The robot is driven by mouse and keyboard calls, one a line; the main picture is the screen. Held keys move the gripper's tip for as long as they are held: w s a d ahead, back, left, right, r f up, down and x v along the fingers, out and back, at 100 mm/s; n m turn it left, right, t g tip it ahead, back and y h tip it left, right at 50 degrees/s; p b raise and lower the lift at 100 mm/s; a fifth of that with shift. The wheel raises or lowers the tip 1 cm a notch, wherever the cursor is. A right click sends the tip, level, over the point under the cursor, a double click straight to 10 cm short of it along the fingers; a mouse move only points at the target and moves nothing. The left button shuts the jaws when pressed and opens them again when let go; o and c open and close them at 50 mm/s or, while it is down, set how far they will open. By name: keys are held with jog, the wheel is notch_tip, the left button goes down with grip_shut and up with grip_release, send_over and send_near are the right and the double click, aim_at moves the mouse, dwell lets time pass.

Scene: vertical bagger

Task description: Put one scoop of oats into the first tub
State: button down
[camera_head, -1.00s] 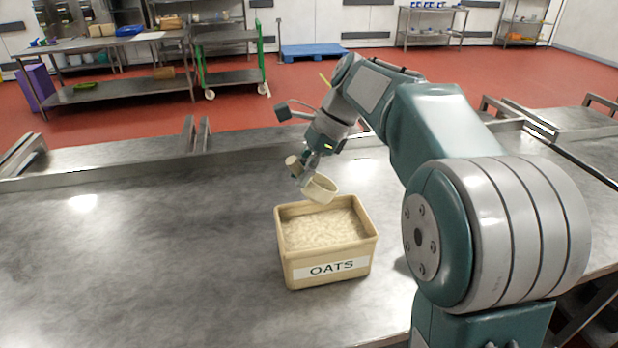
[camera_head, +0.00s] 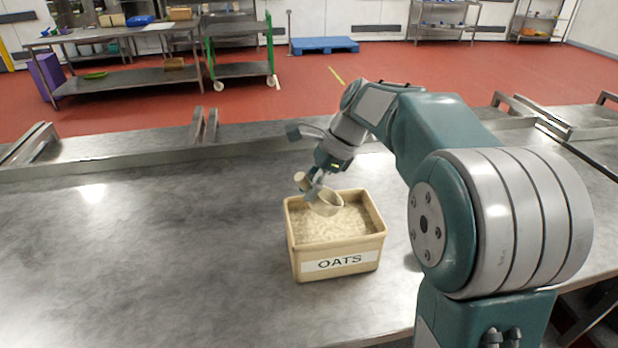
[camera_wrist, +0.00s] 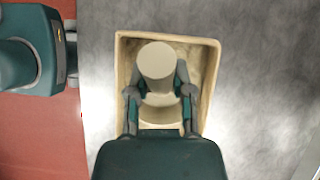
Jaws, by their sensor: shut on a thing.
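A cream bin labelled OATS (camera_head: 340,262) stands on the metal table, with pale oats (camera_head: 355,220) inside. My gripper (camera_head: 314,186) is shut on the handle of a cream scoop (camera_head: 325,203). The scoop's cup is tilted and down at the bin's opening, over or in the oats at the back left; I cannot tell if it touches them. In the wrist view the scoop handle (camera_wrist: 157,60) sits between the two fingers, and the bin rim (camera_wrist: 211,75) surrounds it. What the cup holds is hidden. No tub shows in these frames.
The steel table (camera_head: 150,240) is bare to the left of the bin. A raised metal edge (camera_head: 100,172) runs along its far side. Beyond it are a green-framed trolley (camera_head: 240,70), a blue pallet (camera_head: 324,45) and shelves.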

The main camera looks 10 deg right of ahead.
notch_tip(320, 180, down, 10)
jog(key=shift+r, duration=0.25)
dwell(0.7)
dwell(1.1)
jog(key=shift+r, duration=5.7)
jog(key=h, duration=0.1)
jog(key=a+h, duration=0.1)
jog(key=h, duration=0.3)
jog(key=shift+a+f+t, duration=0.15)
jog(key=shift+f+t, duration=0.15)
jog(key=shift+f, duration=0.05)
jog(key=shift+h, duration=0.7)
jog(key=shift+s, duration=0.1)
